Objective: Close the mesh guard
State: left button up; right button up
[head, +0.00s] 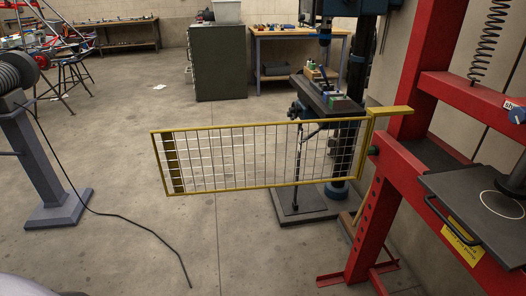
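The mesh guard (262,186) is a yellow-framed panel of thin wire mesh. It hangs from the left upright of a red press frame (388,150) by a yellow bracket (390,111) at its right end. The guard stands swung out to the left, away from the front of the press, so it is open. Neither of my grippers shows in the head view.
The press has a grey plate (480,205) on its bed and a coil spring (492,35) above. A drill press (325,100) stands behind the guard. A grey pedestal grinder (45,150) with a black cable (110,215) is at left. Open concrete floor lies between.

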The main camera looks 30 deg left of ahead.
aim_at(168, 140)
jog(key=j+z, duration=0.15)
jog(key=j, duration=0.65)
jog(key=i+j+z, duration=0.15)
jog(key=j+z, duration=0.2)
jog(key=j, duration=0.35)
jog(key=i+j+z, duration=0.1)
jog(key=j+z, duration=0.25)
jog(key=j, duration=0.4)
jog(key=j+z, duration=0.3)
jog(key=j, duration=0.45)
jog(key=j+z, duration=0.3)
jog(key=j, duration=0.2)
jog(key=k+j+z, duration=0.25)
jog(key=j, duration=0.2)
jog(key=j+z, duration=0.3)
jog(key=j, duration=0.2)
jog(key=i+j+z, duration=0.25)
jog(key=j, duration=0.15)
